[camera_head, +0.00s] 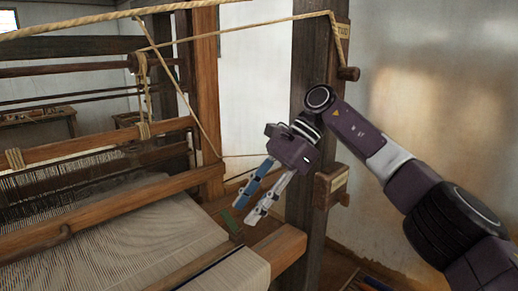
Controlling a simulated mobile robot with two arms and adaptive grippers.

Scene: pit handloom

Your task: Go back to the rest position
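My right gripper (247,213) is in front of the dark wooden post, pointing down and to the left. Its two fingers, one bluish and one pale, are apart with a gap between them, and nothing shows in the gap. It hangs above the right end of the handloom (190,183), near the front beam. My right arm comes in from the right edge. My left gripper is not in view.
Pale cloth (120,242) is stretched across the loom. A dark post (308,227) stands behind my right gripper, with a wooden peg (348,73) and a block (331,186) sticking out. Ropes (245,25) run overhead. A small green piece (230,220) lies near the fingertips.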

